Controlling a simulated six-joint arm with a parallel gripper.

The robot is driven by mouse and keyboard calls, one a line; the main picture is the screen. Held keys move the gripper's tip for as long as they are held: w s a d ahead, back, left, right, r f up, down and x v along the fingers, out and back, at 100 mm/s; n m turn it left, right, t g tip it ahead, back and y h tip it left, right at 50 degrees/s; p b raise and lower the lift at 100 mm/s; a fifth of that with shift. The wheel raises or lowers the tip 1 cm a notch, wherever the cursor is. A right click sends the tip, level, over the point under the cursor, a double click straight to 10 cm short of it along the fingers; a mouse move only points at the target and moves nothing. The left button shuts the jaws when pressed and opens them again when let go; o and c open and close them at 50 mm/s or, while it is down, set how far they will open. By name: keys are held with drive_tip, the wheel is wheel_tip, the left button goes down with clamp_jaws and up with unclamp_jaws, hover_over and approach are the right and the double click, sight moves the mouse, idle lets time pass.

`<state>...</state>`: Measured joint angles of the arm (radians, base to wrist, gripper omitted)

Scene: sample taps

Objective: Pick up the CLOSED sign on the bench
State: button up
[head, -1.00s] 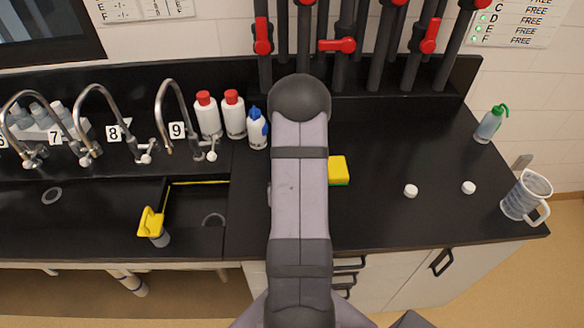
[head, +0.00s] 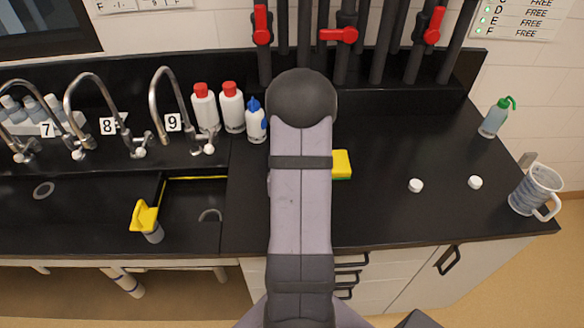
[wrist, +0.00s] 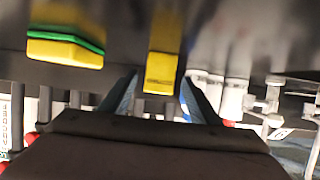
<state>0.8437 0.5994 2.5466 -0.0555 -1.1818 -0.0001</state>
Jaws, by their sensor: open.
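In the wrist view a plain yellow piece (wrist: 163,50), probably the CLOSED sign, stands out between my fingers. No lettering on it can be read. My gripper (wrist: 160,80) is open, with one blue-grey finger on each side of the yellow piece and dark gaps between. I cannot tell how far the fingertips are from it in depth. In the head view my arm covers the gripper and this piece.
A yellow and green sponge (head: 342,165) lies close beside my arm; it also shows in the wrist view (wrist: 66,46). White bottles with red caps (head: 231,107) and a blue-capped bottle (head: 256,124) stand left. White caps (head: 416,185) and a jug (head: 536,191) are right.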

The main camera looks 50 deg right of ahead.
drive_tip(key=shift+p+x, duration=0.7)
drive_tip(key=shift+x, duration=0.25)
drive_tip(key=shift+p+x, duration=0.5)
drive_tip(key=shift+x, duration=1.2)
drive_tip(key=shift+c, duration=0.7)
drive_tip(key=c, duration=1)
